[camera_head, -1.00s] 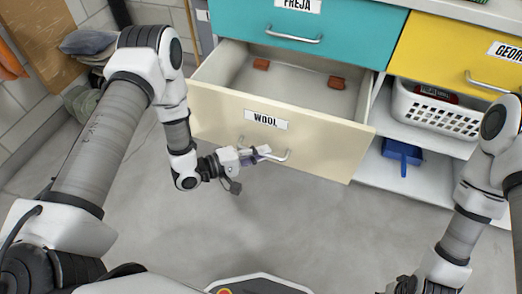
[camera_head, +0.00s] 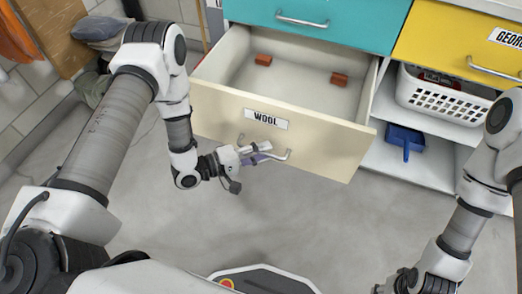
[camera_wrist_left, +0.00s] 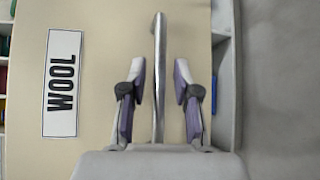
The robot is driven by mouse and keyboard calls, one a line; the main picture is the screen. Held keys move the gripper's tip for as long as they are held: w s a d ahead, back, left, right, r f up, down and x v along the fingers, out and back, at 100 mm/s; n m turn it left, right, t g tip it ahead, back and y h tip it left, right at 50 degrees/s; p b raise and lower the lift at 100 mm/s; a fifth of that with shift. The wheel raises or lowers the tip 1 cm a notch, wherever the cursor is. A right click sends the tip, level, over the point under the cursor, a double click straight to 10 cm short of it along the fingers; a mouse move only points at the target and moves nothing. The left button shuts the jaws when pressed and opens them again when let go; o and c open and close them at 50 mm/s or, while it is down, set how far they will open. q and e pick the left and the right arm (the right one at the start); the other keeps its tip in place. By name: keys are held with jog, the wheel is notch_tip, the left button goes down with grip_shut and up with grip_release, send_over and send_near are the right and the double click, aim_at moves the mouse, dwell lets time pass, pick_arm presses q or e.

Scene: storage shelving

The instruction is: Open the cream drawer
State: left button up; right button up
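The cream drawer (camera_head: 215,108) with the WOOL label (camera_head: 265,118) stands far out from the cabinet, its inside in view from above. Its metal bar handle (camera_head: 284,156) is on the front face and also shows in the left wrist view (camera_wrist_left: 159,35). My left gripper (camera_head: 262,152) is at this handle. In the left wrist view its two fingers (camera_wrist_left: 160,70) stand apart on either side of the bar, with a gap on each side. My right gripper (camera_head: 397,284) is low at the bottom right edge, partly cut off, its fingers unclear.
Small reddish-brown blocks (camera_head: 263,60) (camera_head: 339,79) lie in the drawer. A teal drawer (camera_head: 360,22) is above, a yellow drawer (camera_head: 440,45) right. A white basket (camera_head: 440,97) and a blue dustpan (camera_head: 405,137) sit on open shelves. Floor before the drawer is clear.

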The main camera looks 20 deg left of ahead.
pick_arm(q)
jog(key=v, duration=1.2)
dwell(0.3)
